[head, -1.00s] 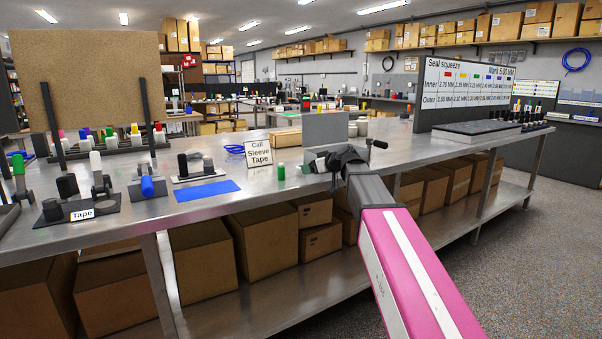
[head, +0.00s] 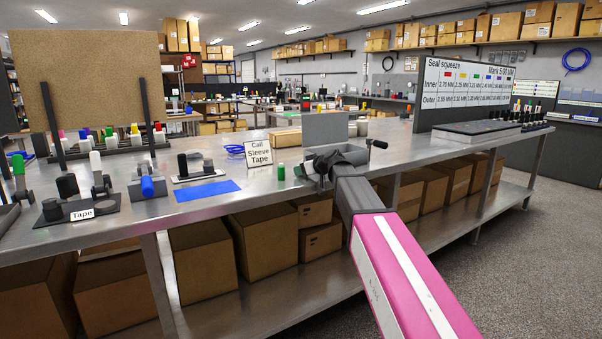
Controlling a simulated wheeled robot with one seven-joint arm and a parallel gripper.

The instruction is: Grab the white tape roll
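A white cylinder (head: 95,161), which may be the white tape roll, stands on the left part of the steel bench, behind a grey tape dispenser (head: 101,184) near the "Tape" label (head: 82,214). My gripper (head: 312,171) is at the bench's front edge right of centre, far to the right of that cylinder. A green roll (head: 281,173) stands just left of my gripper. My gripper is dark and small here, so whether its fingers are apart is unclear. No white roll shows in it.
A dispenser with a blue roll (head: 147,187), a blue mat (head: 207,190) and the "Call Sleeve Tape" sign (head: 259,153) lie between my gripper and the white cylinder. A grey upright panel (head: 325,128) stands behind my gripper. Boxes (head: 205,262) fill the lower shelf.

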